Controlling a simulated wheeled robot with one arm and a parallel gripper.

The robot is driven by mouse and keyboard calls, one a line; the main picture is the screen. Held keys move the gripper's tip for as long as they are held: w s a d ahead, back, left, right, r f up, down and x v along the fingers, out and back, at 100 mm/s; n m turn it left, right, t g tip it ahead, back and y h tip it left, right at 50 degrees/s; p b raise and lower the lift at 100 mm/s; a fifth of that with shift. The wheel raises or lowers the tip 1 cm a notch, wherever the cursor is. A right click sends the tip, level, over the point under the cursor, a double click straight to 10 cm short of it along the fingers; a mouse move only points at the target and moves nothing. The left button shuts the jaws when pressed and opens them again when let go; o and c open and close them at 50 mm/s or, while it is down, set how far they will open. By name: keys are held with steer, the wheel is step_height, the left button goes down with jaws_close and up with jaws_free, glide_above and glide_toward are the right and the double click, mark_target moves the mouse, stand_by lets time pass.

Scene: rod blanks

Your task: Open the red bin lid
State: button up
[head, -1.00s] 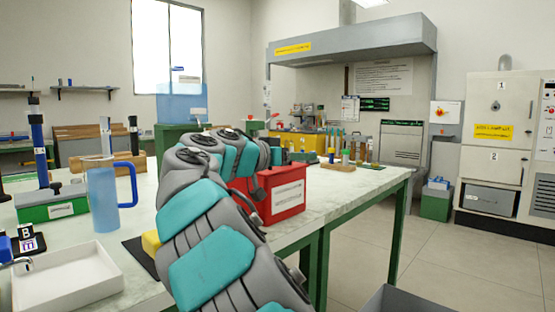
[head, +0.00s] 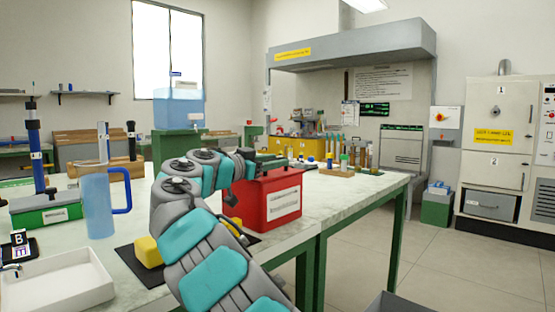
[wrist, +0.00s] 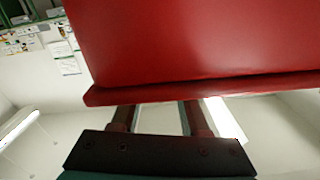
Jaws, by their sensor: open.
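The red bin (head: 270,203) stands on the near bench in the head view, with a white label on its front. Its top looks closed, though my arm covers its left part. In the wrist view the red bin (wrist: 190,40) fills the upper picture, with its protruding lid edge (wrist: 200,88) running across the middle. My gripper (wrist: 160,108) is open, its two fingers reaching up to that edge. Their tips are hidden behind it, and I cannot tell whether they touch.
A yellow block (head: 148,251) on a dark mat, a blue jug (head: 98,205) and a white tray (head: 58,285) stand left of my arm. Several tools stand farther back on the bench.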

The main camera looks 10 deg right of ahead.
steer(key=shift+x, duration=0.8)
steer(key=shift+c, duration=0.3)
jaws_close()
stand_by(0.5)
